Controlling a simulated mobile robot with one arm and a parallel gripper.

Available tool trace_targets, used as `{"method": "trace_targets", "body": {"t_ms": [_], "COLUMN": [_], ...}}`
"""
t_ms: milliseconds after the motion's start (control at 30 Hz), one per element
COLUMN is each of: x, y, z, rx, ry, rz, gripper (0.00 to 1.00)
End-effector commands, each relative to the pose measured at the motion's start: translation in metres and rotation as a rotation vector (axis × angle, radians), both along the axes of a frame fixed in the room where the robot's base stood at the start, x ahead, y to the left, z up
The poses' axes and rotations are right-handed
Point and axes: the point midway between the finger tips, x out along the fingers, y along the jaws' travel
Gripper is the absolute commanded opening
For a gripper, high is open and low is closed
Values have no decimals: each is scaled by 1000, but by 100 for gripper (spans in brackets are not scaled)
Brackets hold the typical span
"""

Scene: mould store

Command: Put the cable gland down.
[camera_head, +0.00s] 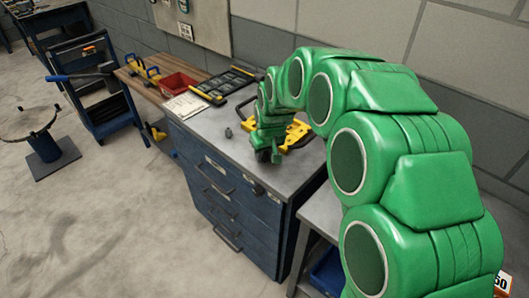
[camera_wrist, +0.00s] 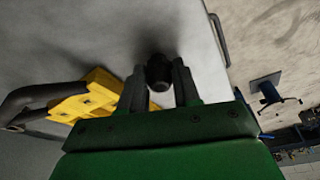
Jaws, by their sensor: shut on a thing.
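My gripper (camera_wrist: 159,84) is shut on the cable gland (camera_wrist: 158,72), a small dark round piece between the two grey fingertips in the wrist view. Behind it lies the grey top of the blue drawer cabinet (camera_wrist: 205,58), with a dark shadow close to the gland. In the head view my gripper (camera_head: 266,157) is low over the right front part of the cabinet top (camera_head: 232,153). I cannot tell whether the gland touches the top. In the head view I cannot make out the gland clearly.
A yellow tool with a black handle (camera_head: 294,134) lies close beside my gripper. A small grey piece (camera_head: 228,132) stands to its left. Papers (camera_head: 187,106), a black-and-yellow case (camera_head: 224,85) and a red bin (camera_head: 178,84) are further back. The front left of the top is clear.

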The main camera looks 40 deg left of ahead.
Motion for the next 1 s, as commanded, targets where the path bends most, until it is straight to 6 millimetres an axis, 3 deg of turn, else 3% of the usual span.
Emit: {"method": "trace_targets", "body": {"t_ms": [33,67,233,667,867,1000], "x": [0,0,0,0,-2,-4], "y": [0,0,0,0,-5,-10], "z": [-2,-2,-1,4,20,42], "rx": [-1,-1,0,1,0,1], "ry": [0,0,0,0,0,-2], "rz": [0,0,0,0,0,0], "gripper": [3,33,57,57,57,57]}}
